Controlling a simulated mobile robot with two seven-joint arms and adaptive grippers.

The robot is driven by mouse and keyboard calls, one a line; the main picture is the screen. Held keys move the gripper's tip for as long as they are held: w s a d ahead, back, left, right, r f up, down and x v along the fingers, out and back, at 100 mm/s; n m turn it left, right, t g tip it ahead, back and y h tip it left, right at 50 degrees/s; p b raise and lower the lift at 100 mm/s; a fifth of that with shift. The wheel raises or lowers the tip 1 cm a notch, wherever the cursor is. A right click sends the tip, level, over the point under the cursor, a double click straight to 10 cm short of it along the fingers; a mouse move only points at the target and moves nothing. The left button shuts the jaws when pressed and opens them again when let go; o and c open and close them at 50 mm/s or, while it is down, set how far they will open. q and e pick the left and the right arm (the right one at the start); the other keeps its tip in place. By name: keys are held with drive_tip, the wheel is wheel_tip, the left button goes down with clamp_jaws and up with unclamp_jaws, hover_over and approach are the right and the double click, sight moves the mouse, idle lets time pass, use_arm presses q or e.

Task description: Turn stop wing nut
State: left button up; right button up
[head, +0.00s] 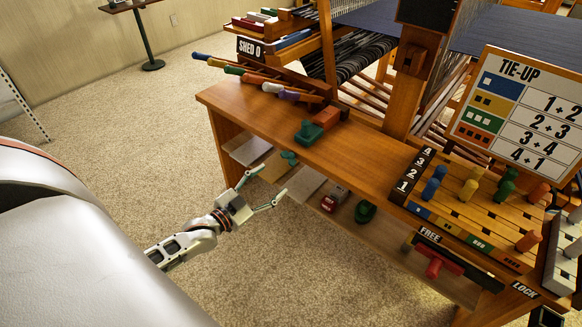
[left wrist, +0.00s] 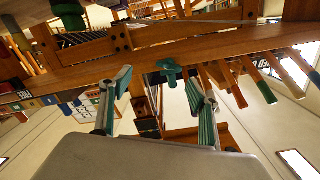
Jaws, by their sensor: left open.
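The stop wing nut looks to be the small teal winged piece (head: 289,157) at the front edge of the wooden bench. It also shows in the left wrist view (left wrist: 170,70), roughly centred between the fingers and beyond them. My left gripper (head: 268,184) is open and empty, in front of the bench edge. Its two fingers are spread wide, pointing toward the teal piece, with a gap between them and it. In the left wrist view the fingers (left wrist: 162,88) stand either side of it. My right gripper does not show.
The wooden bench (head: 250,108) carries a green and red block (head: 308,131), coloured handles (head: 270,86) at its left, and a peg board (head: 470,205) at its right. A red T-handle (head: 434,266) hangs below. A lower shelf holds small items. The carpet (head: 150,95) at left is clear.

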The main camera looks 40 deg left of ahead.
sight(286, 160)
use_arm(q)
drive_tip(key=shift+w+a+r+b, duration=0.15)
drive_tip(key=shift+w+a+b, duration=0.1)
drive_tip(key=shift+w, duration=1.25)
drive_tip(key=shift+w+a+r+b, duration=0.1)
drive_tip(key=shift+w+b, duration=0.15)
drive_tip(key=shift+w, duration=1.25)
drive_tip(key=shift+w+a+r+b, duration=0.15)
drive_tip(key=shift+w+a+b, duration=0.1)
drive_tip(key=shift+w, duration=1.25)
drive_tip(key=c, duration=1.1)
